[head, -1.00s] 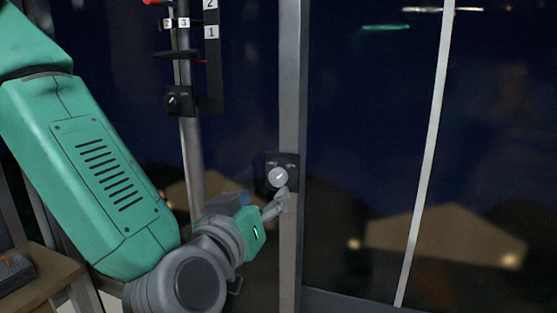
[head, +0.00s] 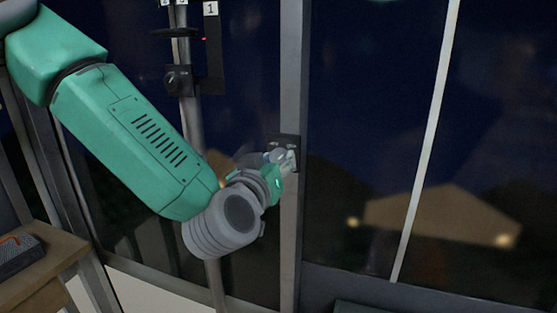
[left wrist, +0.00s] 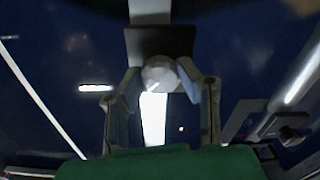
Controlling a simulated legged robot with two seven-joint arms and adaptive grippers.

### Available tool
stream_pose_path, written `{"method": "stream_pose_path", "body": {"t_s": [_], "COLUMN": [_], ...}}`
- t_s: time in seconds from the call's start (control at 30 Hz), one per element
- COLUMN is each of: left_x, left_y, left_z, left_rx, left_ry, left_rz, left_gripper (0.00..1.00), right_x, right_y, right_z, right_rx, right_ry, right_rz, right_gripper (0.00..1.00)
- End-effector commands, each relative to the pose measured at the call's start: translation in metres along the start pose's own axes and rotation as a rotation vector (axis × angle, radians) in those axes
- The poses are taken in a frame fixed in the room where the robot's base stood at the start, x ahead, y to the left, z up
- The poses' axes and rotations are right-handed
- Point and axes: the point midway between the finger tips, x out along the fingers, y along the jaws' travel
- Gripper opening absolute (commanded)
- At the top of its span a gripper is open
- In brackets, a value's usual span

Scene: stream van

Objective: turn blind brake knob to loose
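A round grey knob (head: 277,156) sits on a small black plate (head: 288,139) fixed to the upright metal post. In the left wrist view the knob (left wrist: 160,74) shows in front of its dark plate (left wrist: 160,41), with a pale pointer line on its face. My left gripper (head: 287,160) is at the knob and partly covers it. In the left wrist view its two fingers (left wrist: 160,84) are spread on either side of the knob, tips close to its sides. Whether they touch it I cannot tell. The plate's lettering is unreadable. My right gripper is out of view.
A wooden table (head: 45,265) with a dark box (head: 18,254) stands at lower left. Dark window panes lie either side of the post.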

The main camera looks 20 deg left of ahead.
Motion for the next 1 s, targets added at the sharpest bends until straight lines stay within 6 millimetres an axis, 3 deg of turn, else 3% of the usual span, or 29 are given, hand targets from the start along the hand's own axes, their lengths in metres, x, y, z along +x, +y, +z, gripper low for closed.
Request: {"method": "stream_pose_path", "body": {"t_s": [0.47,1.0], "left_x": [-0.001,-0.001], "left_y": [0.001,0.000], "left_z": [0.000,0.002], "left_rx": [-0.091,-0.559], "left_ry": [0.003,0.003], "left_rz": [0.004,0.004], "left_gripper": [0.02,0.02], "right_x": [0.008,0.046], "right_y": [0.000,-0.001], "right_z": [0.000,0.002], "right_rx": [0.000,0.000], "right_ry": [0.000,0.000], "right_rz": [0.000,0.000], "right_gripper": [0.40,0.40]}}
